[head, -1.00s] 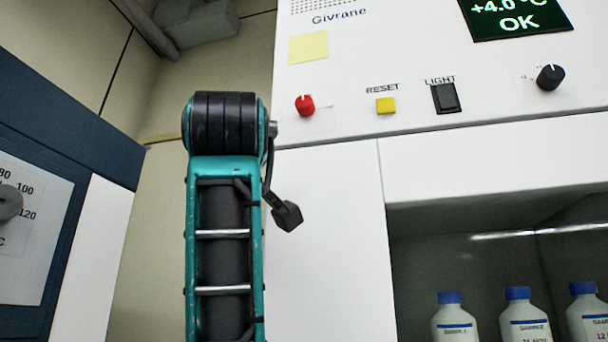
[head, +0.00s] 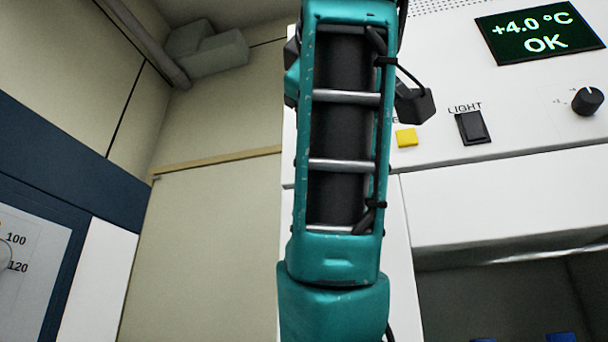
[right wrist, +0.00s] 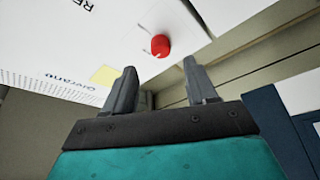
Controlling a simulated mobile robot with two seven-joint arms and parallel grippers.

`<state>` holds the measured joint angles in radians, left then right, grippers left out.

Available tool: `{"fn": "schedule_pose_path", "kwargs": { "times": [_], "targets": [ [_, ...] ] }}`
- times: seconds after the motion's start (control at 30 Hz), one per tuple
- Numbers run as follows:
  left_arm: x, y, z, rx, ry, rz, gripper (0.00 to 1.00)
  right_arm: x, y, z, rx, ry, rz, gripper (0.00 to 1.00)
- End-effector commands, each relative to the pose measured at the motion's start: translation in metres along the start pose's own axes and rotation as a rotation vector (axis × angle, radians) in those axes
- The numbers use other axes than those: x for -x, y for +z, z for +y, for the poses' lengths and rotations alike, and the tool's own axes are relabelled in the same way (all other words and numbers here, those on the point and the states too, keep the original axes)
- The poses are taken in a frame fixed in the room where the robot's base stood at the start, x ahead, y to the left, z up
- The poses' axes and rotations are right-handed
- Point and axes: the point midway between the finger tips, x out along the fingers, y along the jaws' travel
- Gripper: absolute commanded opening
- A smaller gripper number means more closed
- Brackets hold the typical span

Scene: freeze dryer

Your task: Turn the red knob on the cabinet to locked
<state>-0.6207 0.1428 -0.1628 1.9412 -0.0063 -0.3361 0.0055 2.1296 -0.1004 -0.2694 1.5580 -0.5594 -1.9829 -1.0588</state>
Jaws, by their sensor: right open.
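The red knob (right wrist: 160,45) shows in the right wrist view on the white front panel of the cabinet (right wrist: 120,40). My right gripper (right wrist: 160,64) is open and empty, with its two fingers pointing toward the knob. The knob appears just beyond the fingertips, between their lines and apart from them. I cannot tell which way the knob is turned. In the head view my arm covers the place of the knob, and the cabinet panel (head: 540,110) shows to the right. My left gripper is not in view.
Right of my arm in the head view are a yellow button (head: 406,138), a black LIGHT switch (head: 473,127), a black knob (head: 587,101) and a display (head: 539,32) reading +4.0 °C OK. A yellow note (right wrist: 103,75) lies partly behind a finger. A blue-framed unit (head: 90,180) stands left.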

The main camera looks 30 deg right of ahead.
Motion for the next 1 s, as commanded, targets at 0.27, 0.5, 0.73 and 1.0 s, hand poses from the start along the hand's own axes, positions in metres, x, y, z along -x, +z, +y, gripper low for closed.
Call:
{"fn": "schedule_pose_path", "kwargs": {
  "times": [0.27,0.5,0.73,1.0],
  "targets": [
    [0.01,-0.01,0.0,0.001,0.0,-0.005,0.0,-0.049,-0.001,0.0,0.001,-0.003,0.0,0.57],
    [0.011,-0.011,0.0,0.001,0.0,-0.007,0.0,-0.062,0.0,-0.001,-0.001,-0.001,0.002,0.57],
    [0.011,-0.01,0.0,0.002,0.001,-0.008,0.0,-0.062,0.0,-0.001,-0.001,-0.001,0.002,0.57],
    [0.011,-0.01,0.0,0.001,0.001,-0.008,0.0,-0.062,0.0,-0.001,0.0,-0.001,0.002,0.32]
  ]
}}
